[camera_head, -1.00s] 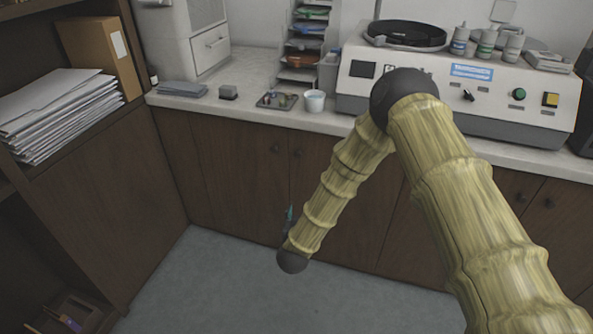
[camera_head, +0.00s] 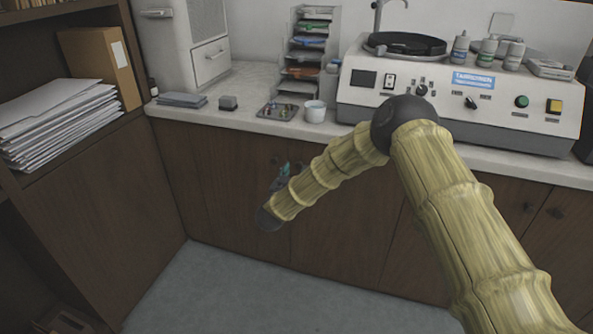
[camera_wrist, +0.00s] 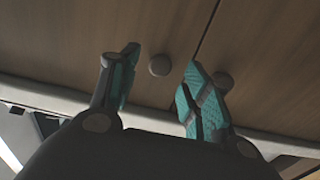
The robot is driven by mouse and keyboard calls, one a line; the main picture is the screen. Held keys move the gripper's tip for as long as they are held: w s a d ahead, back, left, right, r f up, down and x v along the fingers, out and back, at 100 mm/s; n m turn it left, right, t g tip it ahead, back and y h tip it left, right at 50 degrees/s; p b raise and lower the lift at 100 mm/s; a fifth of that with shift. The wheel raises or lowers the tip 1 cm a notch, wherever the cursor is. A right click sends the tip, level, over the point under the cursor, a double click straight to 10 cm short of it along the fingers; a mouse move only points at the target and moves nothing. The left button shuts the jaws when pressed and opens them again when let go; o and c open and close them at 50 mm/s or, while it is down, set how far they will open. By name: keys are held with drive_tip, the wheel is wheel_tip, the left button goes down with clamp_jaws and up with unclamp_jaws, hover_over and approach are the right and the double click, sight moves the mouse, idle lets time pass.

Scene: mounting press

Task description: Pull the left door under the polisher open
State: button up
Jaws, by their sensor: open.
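The polisher (camera_head: 459,98) is a pale machine with a dark round bowl, on the counter at the right. Brown cabinet doors run below the counter; one door front (camera_head: 340,225) lies right of a seam beneath the polisher's left side. My gripper (camera_head: 281,178) is near the upper part of that seam, mostly hidden behind my arm. In the wrist view my gripper (camera_wrist: 160,82) is open, with teal finger pads. A round knob (camera_wrist: 159,65) shows between and just beyond the fingertips; a second knob (camera_wrist: 222,81) is beside the right finger, across the seam. Contact cannot be told.
The counter edge (camera_head: 230,122) runs above the doors. A white cup (camera_head: 314,111) and a small tray (camera_head: 279,111) stand near it. A shelf with a paper stack (camera_head: 65,122) is at the left. The floor (camera_head: 235,290) in front is clear.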

drive_tip(key=shift+x, duration=1.25)
clamp_jaws()
